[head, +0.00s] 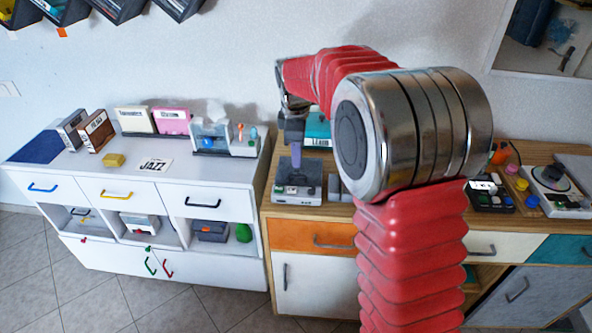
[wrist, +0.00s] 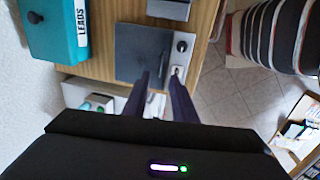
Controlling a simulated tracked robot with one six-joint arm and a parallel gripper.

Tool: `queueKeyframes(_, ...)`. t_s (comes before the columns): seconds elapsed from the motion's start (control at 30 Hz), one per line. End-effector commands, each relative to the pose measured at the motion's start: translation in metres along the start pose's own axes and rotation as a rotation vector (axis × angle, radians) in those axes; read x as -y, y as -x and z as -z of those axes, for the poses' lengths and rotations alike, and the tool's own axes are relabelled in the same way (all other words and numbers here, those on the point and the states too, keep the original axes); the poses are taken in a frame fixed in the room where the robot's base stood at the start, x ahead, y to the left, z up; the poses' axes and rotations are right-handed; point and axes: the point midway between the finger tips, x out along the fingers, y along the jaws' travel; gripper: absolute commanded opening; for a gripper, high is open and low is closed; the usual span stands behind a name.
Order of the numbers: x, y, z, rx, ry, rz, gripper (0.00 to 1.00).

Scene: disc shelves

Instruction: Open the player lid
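The player (head: 298,196) is a small light grey box with buttons on its front, at the left end of the wooden cabinet top. My gripper (head: 294,158) is above the player, pointing down, in the head view. In the wrist view its two dark fingers (wrist: 158,76) are apart with nothing between them. The fingertips overlap the lid's near edge in that view; I cannot tell whether they touch it.
A white cabinet (head: 215,171) with several small objects is to the left. Another deck with a disc (head: 552,178) is at the right.

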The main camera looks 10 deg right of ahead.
Motion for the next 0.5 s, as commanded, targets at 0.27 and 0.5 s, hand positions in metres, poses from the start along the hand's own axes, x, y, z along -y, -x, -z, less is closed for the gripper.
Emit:
queueKeyframes(0.27, 0.000, -0.044, 0.000, 0.001, 0.000, 0.002, 0.25)
queueKeyframes(0.5, 0.000, -0.071, 0.000, 0.000, 0.000, 0.001, 0.25)
